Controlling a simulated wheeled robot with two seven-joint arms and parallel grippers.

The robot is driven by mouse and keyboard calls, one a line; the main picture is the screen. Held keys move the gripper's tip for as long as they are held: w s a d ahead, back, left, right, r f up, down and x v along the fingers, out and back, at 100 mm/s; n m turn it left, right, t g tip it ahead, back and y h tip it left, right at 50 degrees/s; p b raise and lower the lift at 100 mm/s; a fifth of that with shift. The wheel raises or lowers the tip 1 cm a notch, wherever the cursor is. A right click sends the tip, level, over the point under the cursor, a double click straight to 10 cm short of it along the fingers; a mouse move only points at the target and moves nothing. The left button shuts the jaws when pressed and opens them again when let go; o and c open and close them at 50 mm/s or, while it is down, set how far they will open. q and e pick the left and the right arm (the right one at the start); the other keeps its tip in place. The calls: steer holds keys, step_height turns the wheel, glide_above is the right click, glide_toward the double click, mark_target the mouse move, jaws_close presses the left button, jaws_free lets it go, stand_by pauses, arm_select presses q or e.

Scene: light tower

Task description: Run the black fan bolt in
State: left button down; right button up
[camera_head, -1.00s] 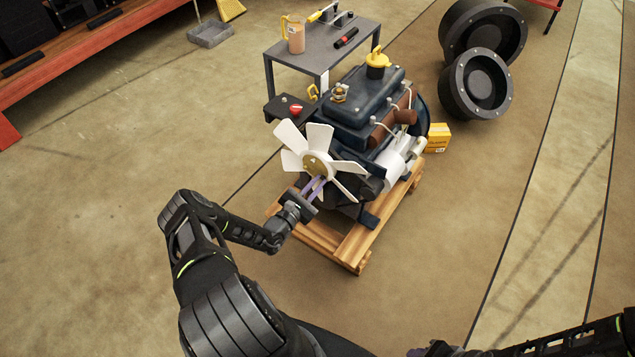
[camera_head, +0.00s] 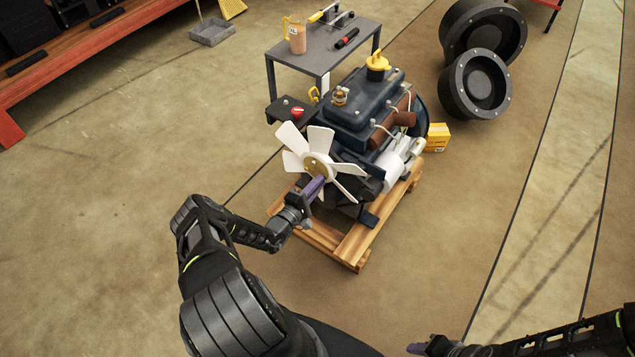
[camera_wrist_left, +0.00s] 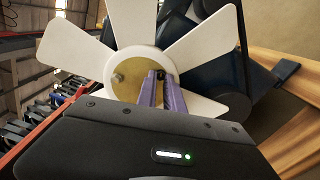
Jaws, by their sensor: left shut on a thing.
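A white fan (camera_head: 321,139) with a gold hub disc (camera_head: 311,162) sits on the front of the blue engine (camera_head: 360,110). The fan (camera_wrist_left: 136,20) and its gold disc (camera_wrist_left: 124,75) also fill the wrist view. My left gripper (camera_head: 321,180) points at the hub, its purple fingers close to the disc. In the wrist view the left fingertips (camera_wrist_left: 160,76) are shut on the small dark head of the black fan bolt (camera_wrist_left: 160,73), mostly hidden between them.
The engine stands on a wooden pallet (camera_head: 347,247). A grey cart (camera_head: 325,58) behind it holds a jug (camera_head: 297,38) and tools. A yellow box (camera_head: 438,137) and dark wheel-like parts (camera_head: 480,82) are to the right. Floor in front is clear.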

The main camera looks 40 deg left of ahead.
arm_select(q)
steer(key=shift+s+d+f+m+p, duration=0.1)
steer(key=shift+m+p, duration=0.05)
steer(key=shift+m, duration=0.35)
steer(key=shift+s+f+m+p, duration=0.1)
steer(key=shift+m+p, duration=0.05)
steer(key=shift+m, duration=0.35)
steer(key=c, duration=1.8)
jaws_free()
steer(key=o, duration=0.3)
steer(key=shift+w+r, duration=0.1)
steer(key=shift+r, duration=0.05)
steer(key=shift+o, duration=0.2)
steer(key=s, duration=0.7)
steer(key=shift+s+p, duration=0.3)
steer(key=shift+s, duration=0.1)
